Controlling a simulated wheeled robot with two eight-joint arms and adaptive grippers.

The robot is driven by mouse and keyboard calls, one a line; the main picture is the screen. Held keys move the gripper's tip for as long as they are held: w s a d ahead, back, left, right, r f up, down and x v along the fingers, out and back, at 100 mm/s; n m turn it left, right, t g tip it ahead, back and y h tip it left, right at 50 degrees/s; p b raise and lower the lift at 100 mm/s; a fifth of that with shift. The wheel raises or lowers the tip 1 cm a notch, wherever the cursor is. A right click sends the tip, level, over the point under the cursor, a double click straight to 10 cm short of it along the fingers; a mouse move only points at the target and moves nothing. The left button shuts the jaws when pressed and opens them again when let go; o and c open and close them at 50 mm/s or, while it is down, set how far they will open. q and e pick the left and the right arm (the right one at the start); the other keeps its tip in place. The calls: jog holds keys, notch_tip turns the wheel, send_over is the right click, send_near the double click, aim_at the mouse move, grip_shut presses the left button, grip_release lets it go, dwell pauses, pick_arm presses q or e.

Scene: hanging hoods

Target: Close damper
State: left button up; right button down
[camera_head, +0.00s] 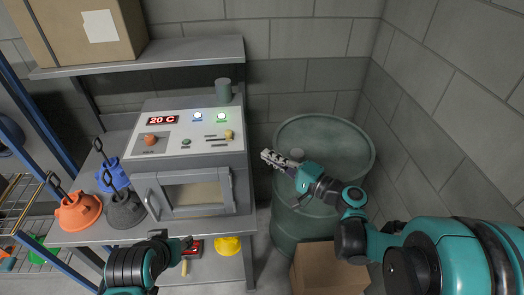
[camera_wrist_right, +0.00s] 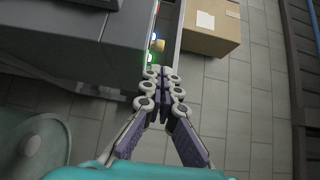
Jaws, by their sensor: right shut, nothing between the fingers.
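An oven-like machine (camera_head: 194,130) with a sloped light control panel stands on the grey bench. A yellow lever (camera_head: 229,134) sits beside a slot at the panel's right; I take it for the damper control. A yellowish part also shows beyond my fingertips in the right wrist view (camera_wrist_right: 158,44). My right gripper (camera_head: 267,156) is shut and empty, to the right of the machine and apart from the lever. My left gripper (camera_head: 187,244) is low in front of the bench, below the oven door; its fingers are too unclear to judge.
A green drum (camera_head: 325,140) stands right of the bench, under my right arm. An orange knob (camera_head: 150,138), lit lamps and a "20 C" display are on the panel. Orange, blue and black handled items stand at left. A shelf with a cardboard box (camera_head: 75,30) is above.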

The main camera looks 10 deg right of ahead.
aim_at(218, 147)
jog(key=x, duration=1.2)
jog(key=shift+w+a+b, duration=0.1)
jog(key=shift+b, duration=0.3)
jog(key=a, duration=0.6)
jog(key=shift+a+f+b, duration=0.1)
jog(key=shift+a+b, duration=0.3)
jog(key=shift+d, duration=0.1)
